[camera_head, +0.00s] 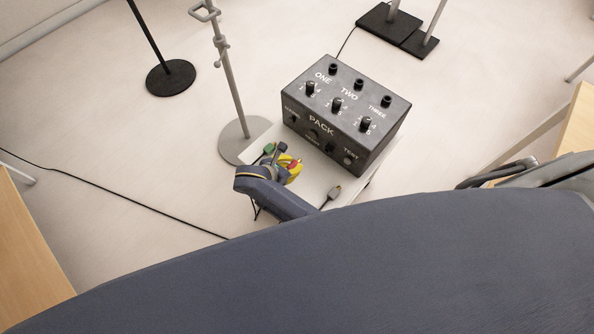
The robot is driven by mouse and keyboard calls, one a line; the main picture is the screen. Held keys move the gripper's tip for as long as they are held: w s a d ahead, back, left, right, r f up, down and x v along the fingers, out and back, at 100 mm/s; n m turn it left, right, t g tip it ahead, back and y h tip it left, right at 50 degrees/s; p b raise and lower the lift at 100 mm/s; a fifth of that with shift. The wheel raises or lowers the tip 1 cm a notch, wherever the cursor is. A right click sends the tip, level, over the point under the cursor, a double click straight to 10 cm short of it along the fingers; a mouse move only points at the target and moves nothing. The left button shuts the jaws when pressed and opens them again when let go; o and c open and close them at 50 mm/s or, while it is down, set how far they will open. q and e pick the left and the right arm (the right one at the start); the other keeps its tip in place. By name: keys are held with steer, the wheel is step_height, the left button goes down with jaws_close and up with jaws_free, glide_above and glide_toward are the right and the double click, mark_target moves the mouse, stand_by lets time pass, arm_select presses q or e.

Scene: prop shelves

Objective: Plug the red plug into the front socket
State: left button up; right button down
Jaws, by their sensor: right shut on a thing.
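The red plug (294,163) shows as a small red patch beside the fingers of my right gripper (281,152). The gripper is shut, seemingly on the red plug; the fingers hide much of it. A yellow piece (292,175) and a green piece (269,148) show close around the fingers. The dark box (353,112) marked PACK stands just to the right, apart from the gripper. Its front face has several small fittings, one a dark round one (313,134); I cannot tell clearly which is the front socket. My left gripper is not in view.
The box stands on a small white table (260,128). A grey plug (335,192) lies on the table in front of the box. A grey stand (230,90) rises at the table's left. Knobs and jacks cover the box's top. A black cable (130,201) crosses the floor.

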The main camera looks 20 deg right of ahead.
mark_target(293, 166)
steer(key=shift+v, duration=2)
steer(key=shift+d+r, duration=0.1)
